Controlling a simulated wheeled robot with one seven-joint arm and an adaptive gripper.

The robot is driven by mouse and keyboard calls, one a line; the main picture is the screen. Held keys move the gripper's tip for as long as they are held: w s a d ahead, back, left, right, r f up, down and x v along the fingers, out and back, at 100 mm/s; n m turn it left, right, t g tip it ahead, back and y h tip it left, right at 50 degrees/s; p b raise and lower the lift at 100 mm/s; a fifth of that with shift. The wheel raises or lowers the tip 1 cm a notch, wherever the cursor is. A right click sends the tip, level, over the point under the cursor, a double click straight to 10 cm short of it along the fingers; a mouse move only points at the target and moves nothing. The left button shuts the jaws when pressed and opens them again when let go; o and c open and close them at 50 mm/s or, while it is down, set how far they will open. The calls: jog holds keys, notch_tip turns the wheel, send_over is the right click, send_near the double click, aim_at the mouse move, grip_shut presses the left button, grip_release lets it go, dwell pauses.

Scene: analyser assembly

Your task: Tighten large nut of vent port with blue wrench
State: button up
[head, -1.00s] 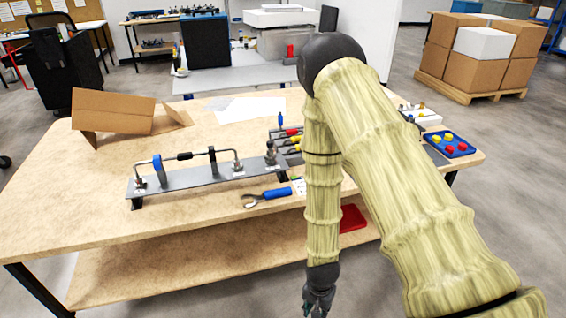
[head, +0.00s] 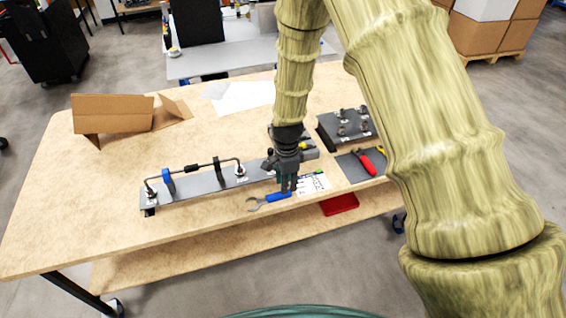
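The blue wrench (head: 270,200) lies near the front edge of the table, its open metal head to the left and its blue handle to the right. My gripper (head: 288,188) points down over the right end of the handle. It is too small to tell whether the fingers touch the handle or how far apart they are. The analyser assembly (head: 205,187) is a grey plate with a bent tube and metal fittings, just left of my gripper. Nuts show at its left fitting (head: 150,192) and right fitting (head: 240,172). I cannot tell which is the vent port; my gripper partly hides the plate's right end.
A dark mat (head: 350,170) holds red-handled pliers (head: 368,165). A dark plate with several fittings (head: 350,126) stands behind it. A red tray (head: 339,205) is below the table's front edge. A cardboard piece (head: 112,115) is at back left. The table's left front is clear.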

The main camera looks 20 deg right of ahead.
jog(key=shift+w+a+f, duration=0.15)
jog(key=shift+w, duration=0.7)
jog(key=shift+s+f+b, duration=0.25)
jog(key=shift+s+b, duration=0.3)
jog(key=shift+b, duration=0.1)
jog(key=f, duration=0.1)
jog(key=f+b, duration=0.1)
jog(key=shift+w+f, duration=0.3)
jog(key=shift+f, duration=0.05)
jog(key=shift+s+f+b, duration=0.2)
jog(key=shift+f+b, duration=0.4)
jog(key=shift+f, duration=0.25)
jog(key=shift+w+f, duration=0.15)
jog(key=shift+f, duration=0.35)
grip_shut()
